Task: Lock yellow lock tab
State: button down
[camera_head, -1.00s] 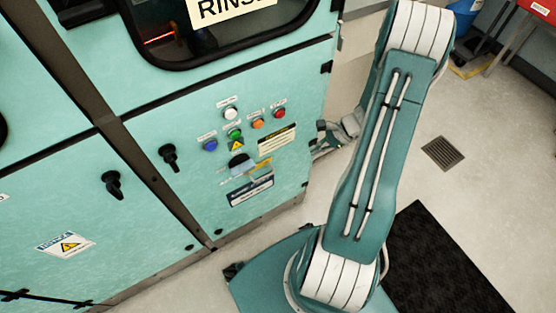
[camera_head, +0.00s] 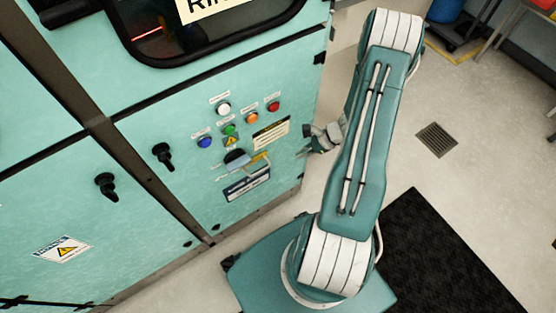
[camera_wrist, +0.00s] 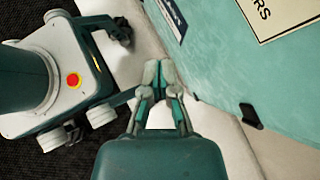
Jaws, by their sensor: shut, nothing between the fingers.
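The yellow lock tab (camera_head: 260,157) is a small, thin strip on the teal cabinet front, at the right of a grey-blue handle piece (camera_head: 236,166) below the coloured buttons. Its exact position is too small to tell. My gripper (camera_head: 304,153) is to the right of the tab, near the cabinet's right edge and apart from the tab. In the wrist view my gripper (camera_wrist: 160,72) has its fingers together with nothing between them. The tab does not show in the wrist view.
White, green, blue, orange and red buttons (camera_head: 252,118) sit above the tab. Two black knobs (camera_head: 162,155) are to the left. A black catch (camera_wrist: 250,117) sticks out from the cabinet edge in the wrist view. Open floor with a drain (camera_head: 437,139) lies to the right.

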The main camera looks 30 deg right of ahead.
jog(key=w+a+f, duration=0.3)
jog(key=a, duration=0.4)
jog(key=shift+f, duration=0.15)
jog(key=shift+w+a, duration=0.1)
jog(key=shift+a, duration=0.05)
